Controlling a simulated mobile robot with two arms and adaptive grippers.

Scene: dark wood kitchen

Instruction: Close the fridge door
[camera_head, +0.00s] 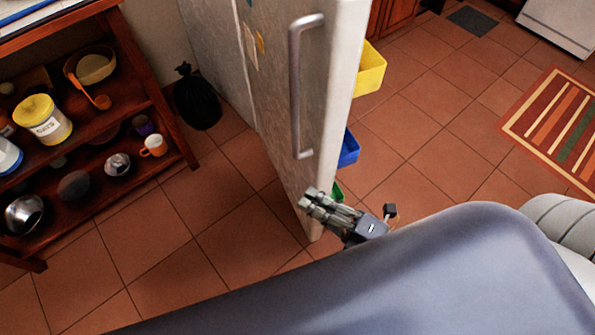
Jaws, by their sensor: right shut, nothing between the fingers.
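The fridge door (265,80) stands open in the head view, a pale upright panel with a long grey handle (297,90) on its outer face. Coloured bins show past its inner side: a yellow bin (369,70), a blue bin (349,150) and partly a green one. My right gripper (308,198) is shut and empty, low at the door's near bottom edge and overlapping it in the picture. I cannot tell whether it touches the door. My left gripper is not in view.
A wooden shelf unit (135,95) with jars, bowls and mugs stands at the left. A black bag (197,98) sits on the floor beside it. A striped rug (560,125) lies at the right.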

